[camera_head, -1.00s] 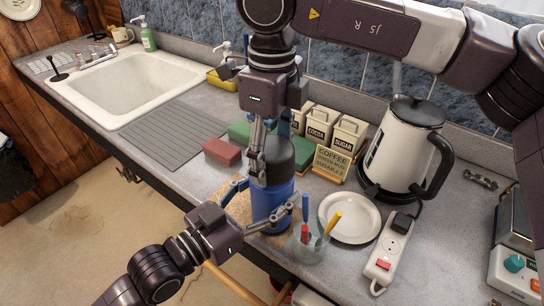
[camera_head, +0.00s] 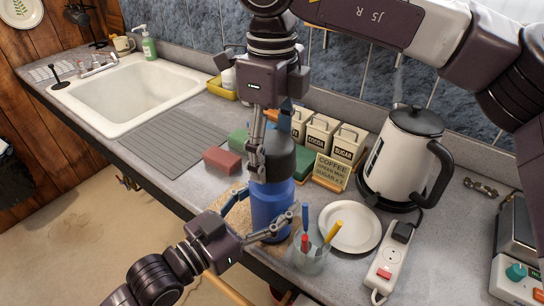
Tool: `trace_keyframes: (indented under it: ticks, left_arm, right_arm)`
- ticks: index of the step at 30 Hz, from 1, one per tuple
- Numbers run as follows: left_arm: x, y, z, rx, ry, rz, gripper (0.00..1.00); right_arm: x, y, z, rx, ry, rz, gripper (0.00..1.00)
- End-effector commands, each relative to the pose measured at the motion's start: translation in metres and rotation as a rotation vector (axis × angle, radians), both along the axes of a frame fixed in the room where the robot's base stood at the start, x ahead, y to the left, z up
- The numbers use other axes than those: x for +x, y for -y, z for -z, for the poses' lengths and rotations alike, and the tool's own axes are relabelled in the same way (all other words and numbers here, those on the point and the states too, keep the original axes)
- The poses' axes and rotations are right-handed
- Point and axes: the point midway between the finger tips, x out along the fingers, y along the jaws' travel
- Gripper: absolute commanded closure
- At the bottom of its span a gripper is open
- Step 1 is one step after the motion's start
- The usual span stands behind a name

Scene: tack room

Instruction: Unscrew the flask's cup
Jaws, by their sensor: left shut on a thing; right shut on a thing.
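The flask stands upright on the counter, with a blue body (camera_head: 268,205) and a dark grey cup (camera_head: 282,157) at its top. My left gripper (camera_head: 268,228) comes from the lower left and is shut around the lower blue body. My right gripper (camera_head: 268,160) comes down from above and is shut on the cup. Its fingers hide part of the cup. The cup is in line above the body; I cannot tell whether there is a gap between them.
A glass with pens (camera_head: 312,252) stands close to the flask's right, beside a white plate (camera_head: 349,226). Behind are canisters (camera_head: 321,136), a coffee sign (camera_head: 331,172) and a kettle (camera_head: 402,160). A red block (camera_head: 222,161) and drying mat (camera_head: 172,142) lie left. A power strip (camera_head: 386,266) lies right.

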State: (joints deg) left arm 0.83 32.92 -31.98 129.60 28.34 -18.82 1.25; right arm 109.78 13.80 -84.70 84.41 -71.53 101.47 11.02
Motion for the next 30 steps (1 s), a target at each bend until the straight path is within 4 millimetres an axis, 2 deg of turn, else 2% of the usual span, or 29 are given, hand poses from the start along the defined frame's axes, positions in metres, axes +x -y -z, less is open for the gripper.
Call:
trace_keyframes:
  ticks: [5,11,12,17,26,30]
  left_arm:
    - [0.000,0.000,0.000,0.001,0.001,0.000,1.00]
    - [0.000,0.000,0.000,0.001,0.001,0.000,1.00]
    - [0.000,0.000,0.000,0.001,0.001,0.000,0.38]
    - [0.000,0.000,0.000,0.000,0.000,0.000,0.20]
    - [0.000,0.000,0.000,0.000,0.000,0.000,0.19]
    - [-0.005,-0.006,0.002,0.003,-0.003,-0.001,0.19]
  right_arm:
    - [0.000,0.000,-0.022,0.000,0.001,-0.001,0.69]
    - [0.000,0.000,-0.025,0.000,0.000,-0.001,0.69]
    - [0.000,0.000,-0.025,0.000,0.000,-0.001,0.69]
    - [0.000,0.000,-0.025,0.000,0.000,-0.001,0.69]
    - [0.000,0.000,-0.025,0.000,0.000,-0.001,0.69]
    - [0.000,0.000,-0.025,0.000,0.000,0.000,0.69]
